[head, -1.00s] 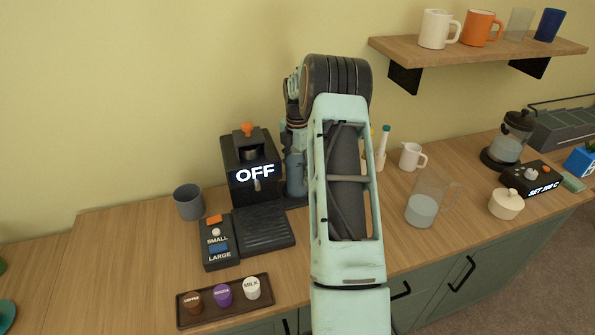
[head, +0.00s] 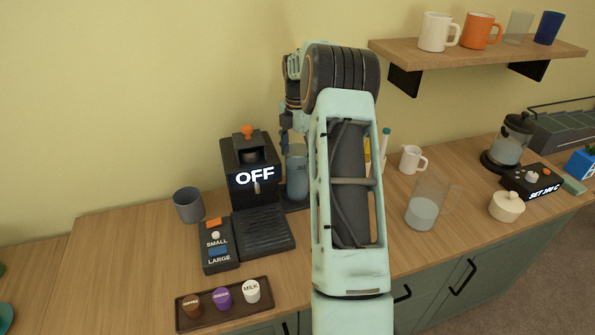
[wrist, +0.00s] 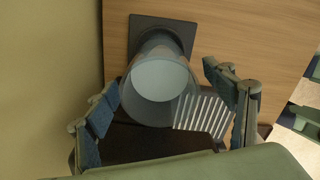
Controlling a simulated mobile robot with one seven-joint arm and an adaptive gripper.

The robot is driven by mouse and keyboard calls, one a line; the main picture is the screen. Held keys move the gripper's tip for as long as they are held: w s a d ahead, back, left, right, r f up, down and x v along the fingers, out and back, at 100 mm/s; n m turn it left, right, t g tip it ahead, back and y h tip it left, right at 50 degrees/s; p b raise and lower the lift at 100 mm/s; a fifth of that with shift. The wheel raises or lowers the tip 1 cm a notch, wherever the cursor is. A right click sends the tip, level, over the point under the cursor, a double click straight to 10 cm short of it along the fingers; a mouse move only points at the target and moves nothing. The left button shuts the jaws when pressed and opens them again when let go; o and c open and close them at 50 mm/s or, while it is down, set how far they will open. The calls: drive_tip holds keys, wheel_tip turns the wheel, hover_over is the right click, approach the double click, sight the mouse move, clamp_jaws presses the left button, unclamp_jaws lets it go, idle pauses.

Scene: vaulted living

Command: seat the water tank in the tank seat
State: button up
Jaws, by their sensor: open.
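The water tank (head: 297,176) is a grey-blue, see-through cylinder standing upright at the right side of the black coffee machine. In the wrist view the tank (wrist: 158,82) shows from above with its round top toward me. A dark square base, the tank seat (wrist: 179,27), shows under and beyond it; its edge also shows in the head view (head: 298,207). Whether the tank is fully down in it I cannot tell. My gripper (wrist: 163,80) is open and empty above the tank, one finger on each side. In the head view my gripper (head: 293,138) is partly hidden.
The coffee machine (head: 247,160) reads OFF, with a drip tray (head: 264,232) and button panel (head: 218,246) in front. A grey cup (head: 188,205) stands left. A glass pitcher (head: 422,212) and white mug (head: 412,160) stand right. A shelf (head: 475,45) hangs above right.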

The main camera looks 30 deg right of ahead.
drive_tip(key=shift+r, duration=2.8)
